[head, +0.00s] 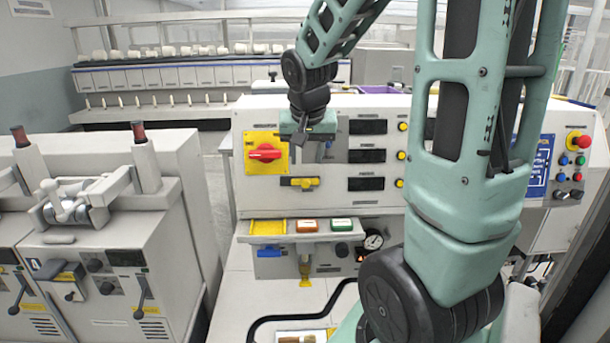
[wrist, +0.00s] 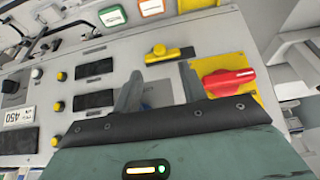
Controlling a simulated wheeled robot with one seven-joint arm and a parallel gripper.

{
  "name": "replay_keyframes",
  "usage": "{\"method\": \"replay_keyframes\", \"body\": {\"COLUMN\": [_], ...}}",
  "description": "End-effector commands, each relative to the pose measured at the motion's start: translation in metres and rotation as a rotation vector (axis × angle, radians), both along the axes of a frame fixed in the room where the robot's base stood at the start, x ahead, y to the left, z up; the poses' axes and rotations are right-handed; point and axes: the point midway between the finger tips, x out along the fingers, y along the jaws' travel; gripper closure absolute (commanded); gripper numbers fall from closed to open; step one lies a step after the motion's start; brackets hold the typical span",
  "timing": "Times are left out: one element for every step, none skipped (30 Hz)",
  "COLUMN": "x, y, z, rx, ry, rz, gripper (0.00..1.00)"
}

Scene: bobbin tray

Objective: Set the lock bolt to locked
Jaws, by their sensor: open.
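The lock bolt (head: 300,183) is a small yellow bar with a raised knob, lying sideways on the white machine panel below the red rotary switch (head: 265,153). It also shows in the wrist view (wrist: 170,54), where the panel appears upside down, just beyond my fingertips. I cannot tell from its look whether it is locked. My gripper (head: 312,140) is in front of the panel, above the bolt and right of the switch. In the wrist view its two grey fingers (wrist: 160,92) are apart with nothing between them. They appear clear of the bolt.
Dark displays with yellow buttons (head: 401,155) are right of my gripper. The red switch on its yellow plate is close on the left. Below are a yellow tray (head: 268,228), orange and green label plates (head: 341,225) and a gauge (head: 373,240). My arm hides the panel's right-middle part.

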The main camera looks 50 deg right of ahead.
Motion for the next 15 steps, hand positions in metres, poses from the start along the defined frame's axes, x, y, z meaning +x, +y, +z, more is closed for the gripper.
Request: {"method": "replay_keyframes", "body": {"x": [0.002,0.004,0.006,0.007,0.009,0.011,0.012,0.013,0.014,0.016,0.017,0.018,0.019,0.019,0.02], "y": [-0.003,-0.005,-0.007,-0.009,-0.011,-0.013,-0.014,-0.016,-0.017,-0.019,-0.02,-0.021,-0.022,-0.023,-0.023], "z": [-0.011,-0.016,-0.024,-0.03,-0.035,-0.042,-0.047,-0.052,-0.058,-0.061,-0.064,-0.068,-0.07,-0.072,-0.075], "rx": [0.003,0.003,0.004,0.003,0.003,0.002,0.002,0.003,0.003,0.001,0.002,0.001,0.0,0.001,0.001], "ry": [0.008,0.007,0.007,0.007,0.006,0.006,0.007,0.004,0.006,0.004,0.004,0.004,0.003,0.002,0.002], "rz": [-0.001,-0.002,-0.001,0.0,0.0,0.0,0.001,0.001,0.001,0.001,-0.001,0.001,0.001,0.001,0.0], "gripper": [0.58,0.58,0.58,0.58,0.58,0.58,0.58,0.58,0.58,0.58,0.58,0.58,0.58,0.58,0.58]}}
